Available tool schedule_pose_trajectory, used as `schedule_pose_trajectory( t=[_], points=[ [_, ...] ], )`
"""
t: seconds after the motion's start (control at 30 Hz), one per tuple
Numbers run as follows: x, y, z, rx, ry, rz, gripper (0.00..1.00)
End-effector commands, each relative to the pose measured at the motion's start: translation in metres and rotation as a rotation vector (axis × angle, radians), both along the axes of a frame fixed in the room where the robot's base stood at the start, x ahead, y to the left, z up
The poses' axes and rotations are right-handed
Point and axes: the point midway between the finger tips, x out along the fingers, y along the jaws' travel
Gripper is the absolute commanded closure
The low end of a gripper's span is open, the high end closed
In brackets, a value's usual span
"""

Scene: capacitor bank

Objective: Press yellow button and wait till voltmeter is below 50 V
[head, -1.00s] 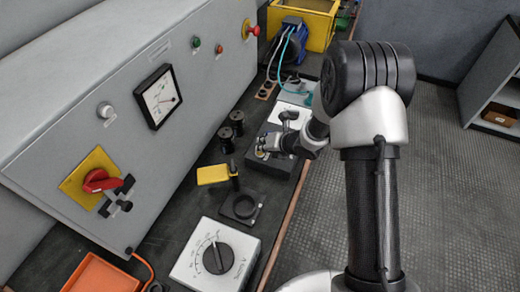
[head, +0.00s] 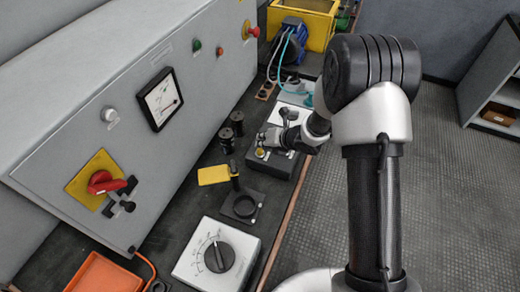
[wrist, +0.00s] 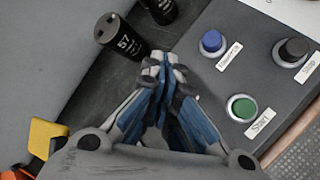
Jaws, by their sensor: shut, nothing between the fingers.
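A yellow button (head: 261,153) shows at the near left corner of a dark control box in the head view. My gripper (head: 272,138) is just beyond it, over the box, apart from the button as far as I can see. In the wrist view my gripper (wrist: 165,68) is shut with nothing held; the yellow button is not visible there. The voltmeter (head: 160,99), a white square dial with a black frame, is on the sloped grey panel. Its needle shows, but the scale is too small to read.
The box also carries a blue button (wrist: 211,41), a black button (wrist: 292,50) and a green Start button (wrist: 242,107). Black cylinders (wrist: 122,38) stand left of it. A yellow plate (head: 214,174), a dial box (head: 215,257) and an orange tray (head: 103,275) are nearer.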

Motion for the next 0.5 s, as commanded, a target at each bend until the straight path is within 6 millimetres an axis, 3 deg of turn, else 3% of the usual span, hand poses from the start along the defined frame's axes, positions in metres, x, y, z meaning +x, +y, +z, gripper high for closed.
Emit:
schedule_pose_trajectory(
  t=[0.5],
  points=[
    [0.0, 0.0, 0.045, 0.0, -0.002, 0.001, 1.0]
  ],
)
